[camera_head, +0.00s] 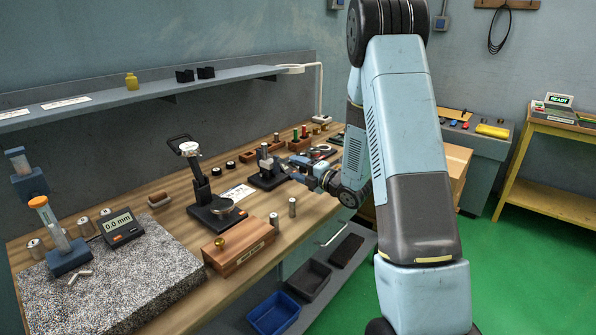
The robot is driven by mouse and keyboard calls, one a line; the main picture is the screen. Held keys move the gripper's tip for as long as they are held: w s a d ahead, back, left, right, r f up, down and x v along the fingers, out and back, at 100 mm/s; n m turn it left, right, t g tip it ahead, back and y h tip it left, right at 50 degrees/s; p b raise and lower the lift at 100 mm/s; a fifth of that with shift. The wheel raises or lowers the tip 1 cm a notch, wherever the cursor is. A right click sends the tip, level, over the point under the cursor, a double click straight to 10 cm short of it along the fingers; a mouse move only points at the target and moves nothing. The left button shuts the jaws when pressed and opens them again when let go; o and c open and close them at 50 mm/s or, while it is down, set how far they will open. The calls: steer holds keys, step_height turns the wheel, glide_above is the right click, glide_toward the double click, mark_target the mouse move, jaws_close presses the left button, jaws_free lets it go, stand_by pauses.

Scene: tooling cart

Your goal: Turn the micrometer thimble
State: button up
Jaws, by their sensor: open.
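A small micrometer (265,164) appears to stand on a black base (267,181) in the middle of the wooden bench. It is small in the picture, and I cannot make out its thimble clearly. My gripper (291,168) is open just to the right of it, low over the bench, with its fingers pointing left toward it. The fingers are tiny and dark here, so I cannot tell whether they touch the thimble or stand around it. My wrist and forearm come in from the right.
A dial gauge stand (200,180), a wooden box with a brass knob (238,247) and small metal cylinders (292,207) stand nearer. A granite plate (125,285) holds a digital readout (121,228). A shelf (150,92) overhangs the back.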

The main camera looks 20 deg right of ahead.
steer(key=v, duration=1.3)
steer(key=shift+s+d, duration=0.25)
steer(key=shift+s, duration=0.1)
stand_by(0.3)
